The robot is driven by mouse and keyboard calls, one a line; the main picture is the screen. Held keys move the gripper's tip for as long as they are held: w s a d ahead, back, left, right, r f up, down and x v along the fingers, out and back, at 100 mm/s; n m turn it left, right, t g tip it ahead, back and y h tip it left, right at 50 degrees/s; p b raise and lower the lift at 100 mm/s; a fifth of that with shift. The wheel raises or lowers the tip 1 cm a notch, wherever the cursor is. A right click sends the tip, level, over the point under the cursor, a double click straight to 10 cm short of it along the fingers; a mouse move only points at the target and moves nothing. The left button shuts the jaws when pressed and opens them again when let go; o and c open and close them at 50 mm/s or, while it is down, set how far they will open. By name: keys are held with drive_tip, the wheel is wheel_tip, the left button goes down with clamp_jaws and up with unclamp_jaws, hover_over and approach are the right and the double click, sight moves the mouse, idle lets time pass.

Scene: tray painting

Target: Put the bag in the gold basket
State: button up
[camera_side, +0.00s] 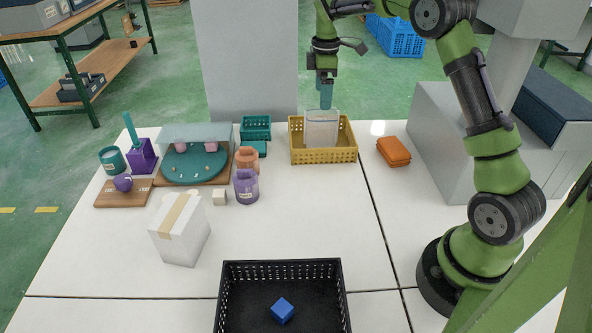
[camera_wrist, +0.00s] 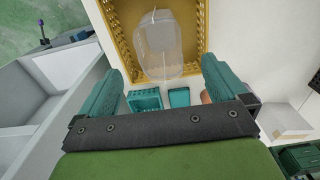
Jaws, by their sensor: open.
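The gold basket (camera_side: 346,153) stands at the back of the white table in the side view. The bag (camera_side: 321,130), pale and translucent, stands inside it, its top rising above the rim. In the wrist view the bag (camera_wrist: 156,44) lies within the walls of the gold basket (camera_wrist: 118,42). My gripper (camera_side: 325,103) is just above the bag, pointing down. In the wrist view the fingers of my gripper (camera_wrist: 158,85) are wide apart with nothing between them. Whether the bag touches the basket floor is hidden.
Teal baskets (camera_side: 256,127) stand just left of the gold basket. An orange folded cloth (camera_side: 394,151) lies to its right. A purple jug (camera_side: 246,187), a white box (camera_side: 180,229) and a black crate (camera_side: 228,291) with a blue cube (camera_side: 282,310) are nearer the front. The table's middle right is clear.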

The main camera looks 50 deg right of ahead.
drive_tip(key=s+a+r+m+t, duration=0.3)
drive_tip(key=s+a+r+m, duration=0.2)
drive_tip(key=s+a+r, duration=0.5)
drive_tip(key=s+a+m+t+y, duration=0.1)
drive_tip(key=s+a+m+t, duration=0.1)
drive_tip(key=s+a+m, duration=0.2)
drive_tip(key=s+a+m+t+y, duration=0.1)
drive_tip(key=s+a+m, duration=0.3)
drive_tip(key=s, duration=0.7)
drive_tip(key=shift+a+f+t, duration=0.45)
drive_tip(key=shift+a+t, duration=0.15)
drive_tip(key=shift+a, duration=0.35)
